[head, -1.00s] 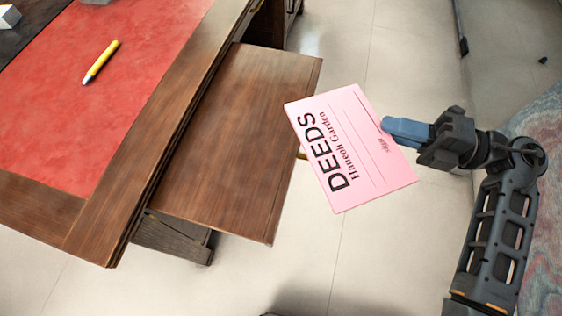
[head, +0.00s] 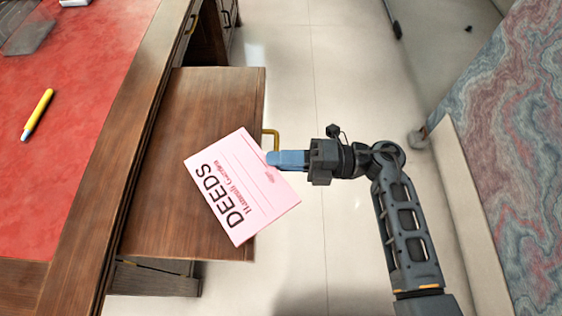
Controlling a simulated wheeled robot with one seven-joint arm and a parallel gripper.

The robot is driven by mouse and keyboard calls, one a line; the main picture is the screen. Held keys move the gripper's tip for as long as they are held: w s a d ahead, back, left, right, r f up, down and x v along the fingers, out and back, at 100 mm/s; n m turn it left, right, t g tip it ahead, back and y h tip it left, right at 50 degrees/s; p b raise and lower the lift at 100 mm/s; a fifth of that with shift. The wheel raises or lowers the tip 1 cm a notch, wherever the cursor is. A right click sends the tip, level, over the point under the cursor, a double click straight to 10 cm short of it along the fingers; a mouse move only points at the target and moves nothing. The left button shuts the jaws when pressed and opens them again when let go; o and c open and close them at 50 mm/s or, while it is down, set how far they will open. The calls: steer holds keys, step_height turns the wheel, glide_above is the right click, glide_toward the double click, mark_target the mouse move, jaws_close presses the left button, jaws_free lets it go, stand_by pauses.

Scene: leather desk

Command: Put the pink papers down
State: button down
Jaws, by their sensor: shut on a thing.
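The pink papers (head: 235,165), printed "DEEDS", are in the head view at the centre. My gripper (head: 278,159) is shut on their upper right edge, with blue fingertips at the sheet. The papers are tilted in the picture and overlap the right part of the wooden pull-out board (head: 160,215). Their lower right corner reaches past the board's edge over the floor. I cannot tell whether they touch the board or hang above it. The part of the papers between the fingertips is hidden.
The desk's red leather top (head: 75,100) lies at left, with a yellow and blue pen (head: 38,114) on it. A brass handle (head: 272,138) shows at the board's right edge. Most of the board is bare. A marbled blue-pink surface (head: 500,120) stands at right.

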steer(key=shift+f, duration=0.95)
steer(key=shift+f, duration=0.1)
steer(key=c, duration=1.5)
jaws_free()
steer(key=d+b, duration=0.1)
steer(key=d, duration=1.1)
steer(key=shift+s+b, duration=0.2)
steer(key=shift+b, duration=0.1)
